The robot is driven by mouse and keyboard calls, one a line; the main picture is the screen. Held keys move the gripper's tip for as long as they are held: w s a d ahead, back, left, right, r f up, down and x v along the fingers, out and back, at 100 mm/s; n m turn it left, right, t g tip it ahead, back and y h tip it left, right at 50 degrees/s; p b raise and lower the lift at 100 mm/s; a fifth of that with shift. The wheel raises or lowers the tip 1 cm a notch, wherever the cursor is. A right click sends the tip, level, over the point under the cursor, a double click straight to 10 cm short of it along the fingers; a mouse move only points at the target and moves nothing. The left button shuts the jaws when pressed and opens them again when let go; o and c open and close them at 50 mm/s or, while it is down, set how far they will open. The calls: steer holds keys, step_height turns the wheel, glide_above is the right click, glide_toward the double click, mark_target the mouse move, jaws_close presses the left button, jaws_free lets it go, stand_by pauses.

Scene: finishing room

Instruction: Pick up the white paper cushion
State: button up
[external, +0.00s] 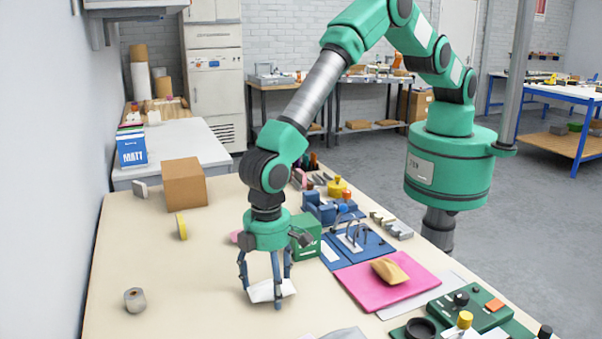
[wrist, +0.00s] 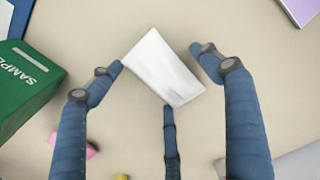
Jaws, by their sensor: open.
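The white paper cushion (external: 268,291) lies on the beige table below my gripper (external: 265,284). In the wrist view the cushion (wrist: 163,68) is a white, tilted four-sided shape in the upper middle. My gripper (wrist: 165,80) has blue fingers spread open around it. One finger is on the left side, one on the right, and one comes from below with its tip at the cushion's lower edge. I cannot tell whether any finger touches the cushion.
A green box (external: 306,236) marked SAMPLE (wrist: 22,88) stands close by. A pink mat (external: 400,290) with a tan pad (external: 391,271) lies to the right. A cardboard box (external: 185,183), a yellow roll (external: 181,227) and a grey roll (external: 135,300) are on the left, with clear table between.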

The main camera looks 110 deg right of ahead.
mark_target(270, 283)
steer(key=shift+c, duration=0.5)
steer(key=c, duration=0.9)
steer(key=shift+o, duration=0.2)
steer(key=shift+r, duration=0.1)
steer(key=shift+r, duration=4.9)
